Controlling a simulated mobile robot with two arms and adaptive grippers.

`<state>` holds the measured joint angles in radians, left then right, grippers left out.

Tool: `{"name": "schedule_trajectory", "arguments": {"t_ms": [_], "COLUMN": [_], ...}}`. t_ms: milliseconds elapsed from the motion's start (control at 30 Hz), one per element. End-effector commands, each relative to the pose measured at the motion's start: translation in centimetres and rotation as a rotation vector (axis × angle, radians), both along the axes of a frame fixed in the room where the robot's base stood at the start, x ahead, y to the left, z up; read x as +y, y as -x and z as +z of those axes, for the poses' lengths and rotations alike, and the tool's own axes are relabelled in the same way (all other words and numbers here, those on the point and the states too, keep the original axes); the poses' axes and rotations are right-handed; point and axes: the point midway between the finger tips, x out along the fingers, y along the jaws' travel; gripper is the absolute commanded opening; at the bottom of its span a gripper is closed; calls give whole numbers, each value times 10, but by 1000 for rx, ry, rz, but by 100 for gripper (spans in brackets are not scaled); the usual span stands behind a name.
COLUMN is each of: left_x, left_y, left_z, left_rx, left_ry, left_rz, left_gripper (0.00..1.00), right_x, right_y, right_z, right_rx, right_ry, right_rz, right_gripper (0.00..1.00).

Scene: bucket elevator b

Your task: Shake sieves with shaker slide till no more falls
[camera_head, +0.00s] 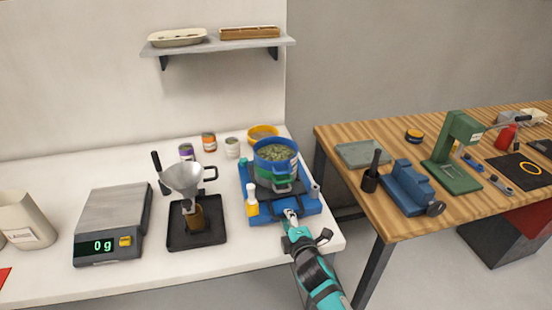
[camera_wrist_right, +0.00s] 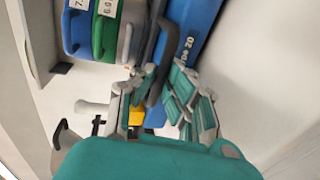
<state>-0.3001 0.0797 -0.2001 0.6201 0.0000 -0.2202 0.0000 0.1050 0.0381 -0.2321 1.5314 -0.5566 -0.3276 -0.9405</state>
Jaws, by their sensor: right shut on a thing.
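The stacked sieves stand on the blue shaker base (camera_head: 262,214). The top sieve (camera_head: 262,157) is blue and holds greenish-grey material. A green sieve (camera_head: 265,171) sits beneath it. Both rims also show at the upper left of the right wrist view, blue (camera_wrist_right: 78,32) and green (camera_wrist_right: 104,32). My right gripper (camera_head: 291,215) is at the base's front edge. In the right wrist view its fingers (camera_wrist_right: 160,84) are shut on a dark bar, the shaker slide handle (camera_wrist_right: 155,58). Whether material is falling cannot be seen. My left gripper is not in view.
Small jars (camera_head: 209,142) stand behind. A wooden workbench (camera_head: 345,134) with tools is at right, beyond a gap.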

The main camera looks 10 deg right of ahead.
Motion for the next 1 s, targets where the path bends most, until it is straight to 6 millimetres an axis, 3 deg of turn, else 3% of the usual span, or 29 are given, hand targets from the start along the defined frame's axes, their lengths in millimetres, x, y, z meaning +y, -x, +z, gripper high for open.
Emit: {"name": "schedule_trajectory", "arguments": {"t_ms": [167,600,1000], "left_x": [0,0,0], "left_y": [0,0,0], "left_z": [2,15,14], "left_rx": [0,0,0], "left_ry": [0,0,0], "left_rz": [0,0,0], "left_gripper": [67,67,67], "right_x": [0,-1,-2], "right_y": [3,43,45], "right_z": [-1,-1,-2], "right_rx": [3,4,3], "right_ry": [0,0,1], "right_rz": [0,0,0], "right_gripper": [0,0,0]}}
